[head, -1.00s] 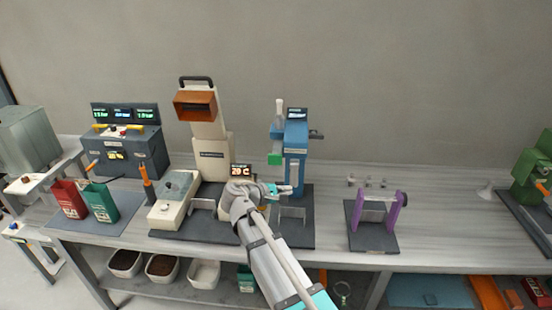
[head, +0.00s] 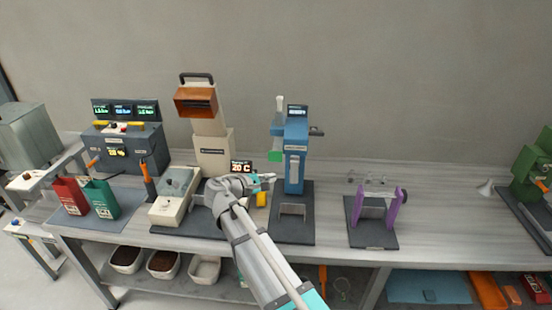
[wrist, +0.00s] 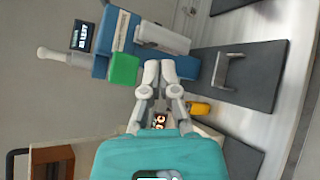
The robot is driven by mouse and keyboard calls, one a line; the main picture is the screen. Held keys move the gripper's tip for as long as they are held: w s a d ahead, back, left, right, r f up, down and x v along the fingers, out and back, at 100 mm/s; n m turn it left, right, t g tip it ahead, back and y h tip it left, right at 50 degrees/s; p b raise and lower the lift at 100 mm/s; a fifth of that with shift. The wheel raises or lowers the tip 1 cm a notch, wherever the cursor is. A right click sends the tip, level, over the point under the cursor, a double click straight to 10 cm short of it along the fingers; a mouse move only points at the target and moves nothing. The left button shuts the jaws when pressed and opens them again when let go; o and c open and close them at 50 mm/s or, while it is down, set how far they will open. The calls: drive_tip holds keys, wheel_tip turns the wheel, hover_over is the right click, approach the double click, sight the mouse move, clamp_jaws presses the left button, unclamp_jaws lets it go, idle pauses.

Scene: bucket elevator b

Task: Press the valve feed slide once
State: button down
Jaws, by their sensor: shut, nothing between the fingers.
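The blue machine (head: 296,155) stands upright on a dark base plate (head: 294,233) at mid-bench. It has a small display, a white handle on top, a green block (head: 275,156) on its left side and a dark knob at its right. I cannot read which part is the valve feed slide. My gripper (head: 272,178) is shut and empty, just left of the blue column and below the green block in the head view. In the wrist view its fingertips (wrist: 159,66) point toward the blue machine, beside the green block (wrist: 123,69); contact cannot be told.
A cream machine with an orange hood (head: 196,102) and a 20 C display (head: 240,167) stand to the left. A yellow part (head: 262,199) is close by my gripper. A purple-sided stand (head: 394,212) is at the right.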

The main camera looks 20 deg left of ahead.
sight(274, 158)
drive_tip(key=w+a, duration=0.1)
drive_tip(key=w, duration=0.6)
drive_tip(key=shift+w+a, duration=0.35)
drive_tip(key=shift+a, duration=0.05)
drive_tip(key=shift+w+a, duration=0.2)
drive_tip(key=shift+w, duration=0.65)
drive_tip(key=shift+w+a, duration=0.2)
drive_tip(key=shift+w, duration=0.6)
idle(3.5)
drive_tip(key=shift+s, duration=0.15)
drive_tip(key=shift+s+d, duration=0.2)
drive_tip(key=shift+s, duration=0.55)
drive_tip(key=shift+s+d, duration=0.2)
drive_tip(key=shift+s, duration=0.55)
